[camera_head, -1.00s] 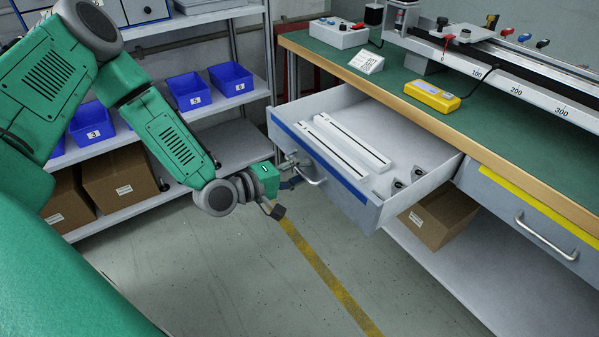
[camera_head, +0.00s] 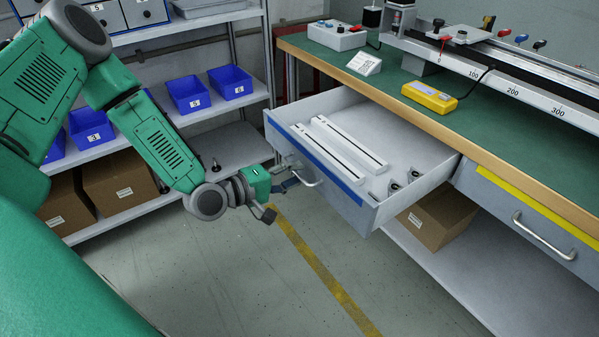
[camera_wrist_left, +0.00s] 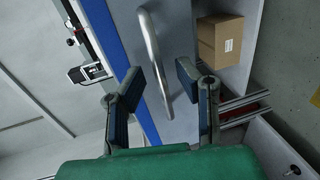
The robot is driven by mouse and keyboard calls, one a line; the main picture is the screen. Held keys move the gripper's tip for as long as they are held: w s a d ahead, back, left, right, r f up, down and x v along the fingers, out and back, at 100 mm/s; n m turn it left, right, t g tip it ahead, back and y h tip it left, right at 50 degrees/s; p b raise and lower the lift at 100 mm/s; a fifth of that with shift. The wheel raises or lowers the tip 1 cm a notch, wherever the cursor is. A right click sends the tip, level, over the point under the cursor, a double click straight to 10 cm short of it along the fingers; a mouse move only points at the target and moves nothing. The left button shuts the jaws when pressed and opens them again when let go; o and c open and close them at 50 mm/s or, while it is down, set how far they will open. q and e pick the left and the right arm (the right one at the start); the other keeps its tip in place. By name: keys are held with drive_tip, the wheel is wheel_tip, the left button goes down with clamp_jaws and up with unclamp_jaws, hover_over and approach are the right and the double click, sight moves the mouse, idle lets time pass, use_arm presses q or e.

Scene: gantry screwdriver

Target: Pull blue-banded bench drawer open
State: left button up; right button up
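The blue-banded drawer (camera_head: 345,205) stands well out from the bench, with its blue strip along the top of its front. Its metal handle (camera_head: 309,179) is on the left part of that front. My left gripper (camera_head: 288,178) is at the handle in the head view. In the left wrist view the gripper (camera_wrist_left: 161,80) is open, and the handle (camera_wrist_left: 153,45) passes between its spread fingers with gaps on both sides. My right gripper is in neither view.
Two white rails (camera_head: 335,145) and small dark parts lie in the drawer. A yellow-banded drawer (camera_head: 515,210) is shut at the right. A cardboard box (camera_head: 437,217) sits on the bench's lower shelf. A shelf rack with blue bins (camera_head: 188,93) stands left. The floor before the drawer is clear.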

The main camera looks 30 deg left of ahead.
use_arm(q)
drive_tip(key=v, duration=1)
drive_tip(key=shift+a, duration=0.2)
drive_tip(key=shift+s+a+f, duration=0.15)
drive_tip(key=shift+a+f, duration=0.05)
drive_tip(key=s+d+f+m+g+y+p, duration=0.3)
drive_tip(key=s+d+f+m+g+p, duration=0.45)
drive_tip(key=s+m+g, duration=0.3)
drive_tip(key=s+m+g+y+p, duration=0.1)
drive_tip(key=s+m+g+y, duration=0.2)
drive_tip(key=s, duration=0.5)
drive_tip(key=shift+s+p, duration=0.35)
